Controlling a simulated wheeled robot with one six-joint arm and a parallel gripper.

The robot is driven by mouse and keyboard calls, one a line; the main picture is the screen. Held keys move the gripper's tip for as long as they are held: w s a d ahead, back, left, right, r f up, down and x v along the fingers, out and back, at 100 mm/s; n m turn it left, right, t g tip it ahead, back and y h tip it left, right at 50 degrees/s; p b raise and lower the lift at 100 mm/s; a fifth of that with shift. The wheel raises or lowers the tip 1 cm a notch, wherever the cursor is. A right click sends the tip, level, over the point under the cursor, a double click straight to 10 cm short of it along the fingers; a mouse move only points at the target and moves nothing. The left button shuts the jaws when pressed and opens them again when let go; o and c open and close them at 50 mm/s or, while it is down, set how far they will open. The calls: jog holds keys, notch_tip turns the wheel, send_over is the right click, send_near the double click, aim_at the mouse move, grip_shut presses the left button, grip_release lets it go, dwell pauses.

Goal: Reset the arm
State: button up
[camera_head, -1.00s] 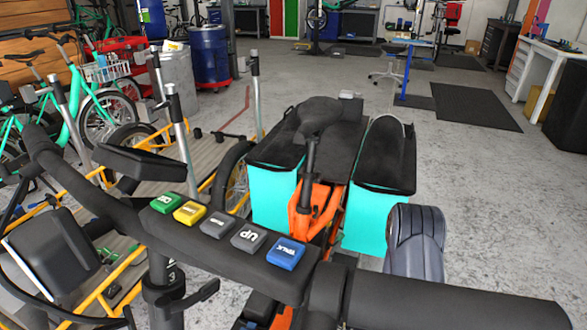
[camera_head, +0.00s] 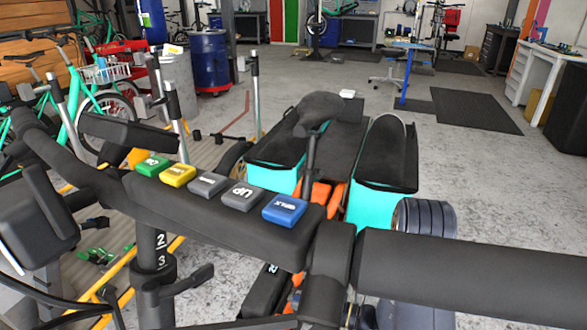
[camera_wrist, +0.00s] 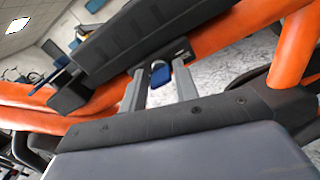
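My gripper (camera_wrist: 160,88) shows in the wrist view as two grey fingers set apart, pointing at the bike. Between the fingertips a small blue piece (camera_wrist: 160,74) appears, beside a black block (camera_wrist: 138,42) on the orange bike frame (camera_wrist: 235,32). I cannot tell whether the fingers touch the blue piece; no grip on it is clear. In the head view the gripper is not visible. A dark grey ribbed part (camera_head: 425,217), perhaps of my arm, stands right of the bike behind the handlebar (camera_head: 225,215).
The handlebar fills the foreground, with a row of coloured buttons including a blue one (camera_head: 284,210). Teal panniers (camera_head: 383,180) hang at the bike's rear. Another bike (camera_head: 85,100) and a blue barrel (camera_head: 208,58) stand left.

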jog(key=shift+n+b, duration=0.55)
jog(key=shift+n, duration=0.85)
jog(key=shift+r, duration=0.15)
